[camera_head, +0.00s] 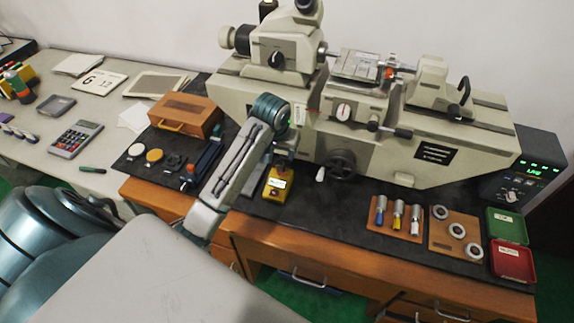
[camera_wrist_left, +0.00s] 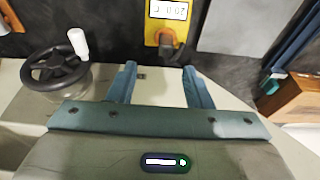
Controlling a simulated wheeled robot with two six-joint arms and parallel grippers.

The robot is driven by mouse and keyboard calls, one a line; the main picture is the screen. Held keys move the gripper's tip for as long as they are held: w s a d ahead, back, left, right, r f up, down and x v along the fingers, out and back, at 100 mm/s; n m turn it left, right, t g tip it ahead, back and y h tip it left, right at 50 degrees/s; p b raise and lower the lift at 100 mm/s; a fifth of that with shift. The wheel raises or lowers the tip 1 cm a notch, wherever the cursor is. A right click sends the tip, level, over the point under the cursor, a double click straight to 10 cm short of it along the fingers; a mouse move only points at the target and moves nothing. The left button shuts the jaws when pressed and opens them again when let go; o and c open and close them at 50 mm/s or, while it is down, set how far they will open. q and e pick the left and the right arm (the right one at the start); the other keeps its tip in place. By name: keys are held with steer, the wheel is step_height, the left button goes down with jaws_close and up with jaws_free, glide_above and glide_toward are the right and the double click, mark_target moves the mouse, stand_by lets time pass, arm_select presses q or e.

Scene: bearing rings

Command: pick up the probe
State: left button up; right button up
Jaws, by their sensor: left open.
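A yellow instrument (camera_head: 278,184) with a white display stands on the dark mat in front of the grey measuring machine. It also shows at the top of the left wrist view (camera_wrist_left: 168,28), where a dark and orange hooked part (camera_wrist_left: 169,44) sits at its near end; I cannot tell whether this part is the probe. My left gripper (camera_head: 287,148) is close to the machine's front, above and behind the yellow instrument in the head view. Its two fingers (camera_wrist_left: 159,82) are apart with nothing between them. My right gripper is not in view.
The measuring machine (camera_head: 430,155) with its black handwheel (camera_head: 342,165) stands close beside my left gripper. A wooden case (camera_head: 185,115) lies to the left. A gauge rack (camera_head: 397,217), ring board (camera_head: 455,235) and green (camera_head: 507,226) and red (camera_head: 512,262) boxes are at right.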

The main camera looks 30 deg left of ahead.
mark_target(281, 164)
arm_select(q)
steer(key=p+x, duration=0.1)
steer(key=x, duration=0.2)
steer(key=shift+a+f, duration=0.15)
steer(key=shift+f, duration=0.05)
steer(key=x, duration=0.1)
steer(key=p+x, duration=0.2)
steer(key=x, duration=0.1)
steer(key=shift+a, duration=0.3)
steer(key=shift+w+f, duration=0.15)
steer(key=shift+f, duration=0.3)
steer(key=shift+c, duration=0.4)
steer(key=c, duration=0.7)
jaws_close()
